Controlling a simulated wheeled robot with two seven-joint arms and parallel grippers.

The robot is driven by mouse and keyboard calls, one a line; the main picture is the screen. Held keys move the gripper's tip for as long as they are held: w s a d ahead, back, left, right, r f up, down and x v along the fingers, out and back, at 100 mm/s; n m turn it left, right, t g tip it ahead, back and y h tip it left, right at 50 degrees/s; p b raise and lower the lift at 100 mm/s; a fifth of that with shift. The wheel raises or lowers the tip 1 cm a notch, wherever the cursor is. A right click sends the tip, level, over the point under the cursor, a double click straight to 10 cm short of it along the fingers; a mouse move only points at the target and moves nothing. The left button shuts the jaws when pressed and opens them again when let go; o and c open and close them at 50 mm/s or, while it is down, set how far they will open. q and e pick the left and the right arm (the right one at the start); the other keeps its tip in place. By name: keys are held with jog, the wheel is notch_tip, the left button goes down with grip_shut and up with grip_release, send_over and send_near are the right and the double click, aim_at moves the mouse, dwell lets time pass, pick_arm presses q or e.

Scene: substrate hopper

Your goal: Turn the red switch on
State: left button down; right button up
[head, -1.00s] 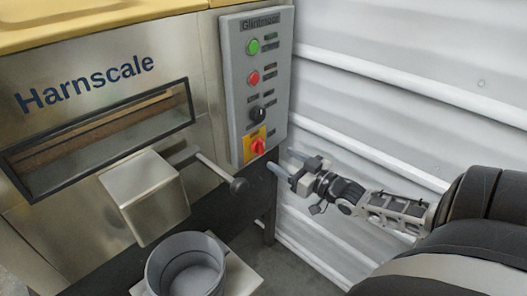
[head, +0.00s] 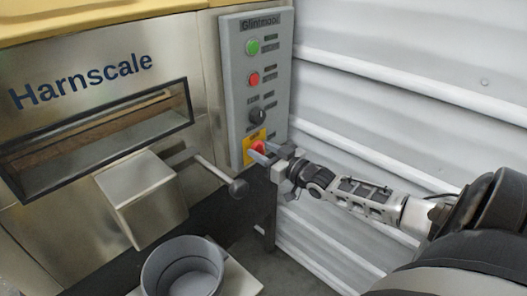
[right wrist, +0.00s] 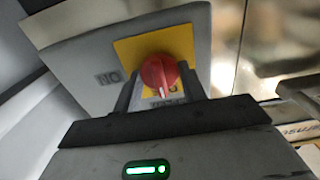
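The red switch (head: 258,147) is a rotary knob on a yellow plate (head: 249,158) low on the grey control panel. My right gripper (head: 263,152) is at the switch and partly covers it in the head view. In the right wrist view the red switch (right wrist: 159,72) sits between the two open fingers (right wrist: 160,90), one on each side. Contact with the knob cannot be told. A white mark on the knob points down the picture, toward the gripper. My left gripper is not in view.
The grey panel also bears a green button (head: 253,47), a red button (head: 254,79) and a black knob (head: 258,115). A lever with a round end (head: 238,187) sticks out left of my gripper. A grey bucket (head: 183,268) stands below. A corrugated wall (head: 400,80) is at right.

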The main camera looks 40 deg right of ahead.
jog(key=shift+c, duration=0.9)
